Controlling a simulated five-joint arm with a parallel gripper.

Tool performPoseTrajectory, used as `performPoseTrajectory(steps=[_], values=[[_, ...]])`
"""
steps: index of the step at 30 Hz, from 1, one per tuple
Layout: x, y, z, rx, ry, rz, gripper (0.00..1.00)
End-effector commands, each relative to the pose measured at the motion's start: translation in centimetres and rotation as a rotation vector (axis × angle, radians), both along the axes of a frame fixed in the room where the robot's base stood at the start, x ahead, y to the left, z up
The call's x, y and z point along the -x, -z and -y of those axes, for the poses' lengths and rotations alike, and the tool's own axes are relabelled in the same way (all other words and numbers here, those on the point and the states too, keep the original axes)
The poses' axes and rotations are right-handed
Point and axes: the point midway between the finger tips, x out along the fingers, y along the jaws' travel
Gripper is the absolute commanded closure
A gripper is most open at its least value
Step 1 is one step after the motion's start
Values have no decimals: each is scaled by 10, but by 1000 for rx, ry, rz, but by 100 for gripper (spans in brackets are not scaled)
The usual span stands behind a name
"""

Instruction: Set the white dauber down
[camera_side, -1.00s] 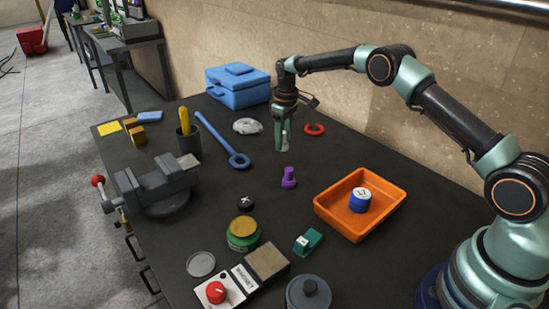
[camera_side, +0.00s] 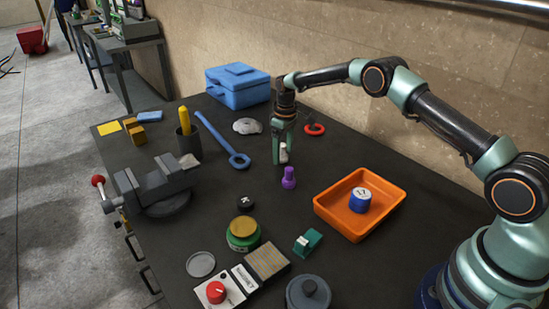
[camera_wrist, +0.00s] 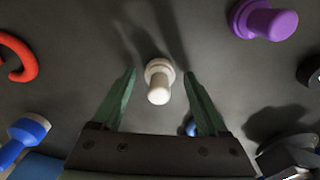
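The white dauber (camera_side: 283,154) is upright at table level, just behind the purple dauber (camera_side: 288,178) in the side view. In the wrist view the white dauber (camera_wrist: 158,85) is between the two green fingers of my gripper (camera_wrist: 159,75), knob toward the camera, with a visible gap on each side. My gripper (camera_side: 284,158) is open around it and low over the table. The purple dauber also shows at the upper right of the wrist view (camera_wrist: 265,19).
An orange tray (camera_side: 327,213) holding a blue, white-topped piece (camera_side: 360,200) is at the right. A blue wrench (camera_side: 220,138), a grey-white piece (camera_side: 247,126) and a red ring (camera_side: 314,129) lie around my gripper. A vise (camera_side: 158,186) stands left. Dark table is bare left of the purple dauber.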

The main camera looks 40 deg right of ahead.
Motion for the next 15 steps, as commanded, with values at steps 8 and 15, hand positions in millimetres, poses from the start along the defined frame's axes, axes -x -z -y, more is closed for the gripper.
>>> performPoseTrajectory(steps=[8,15], values=[[-1,-14,0,1,0,4,23],[2,-61,0,0,0,5,23]])
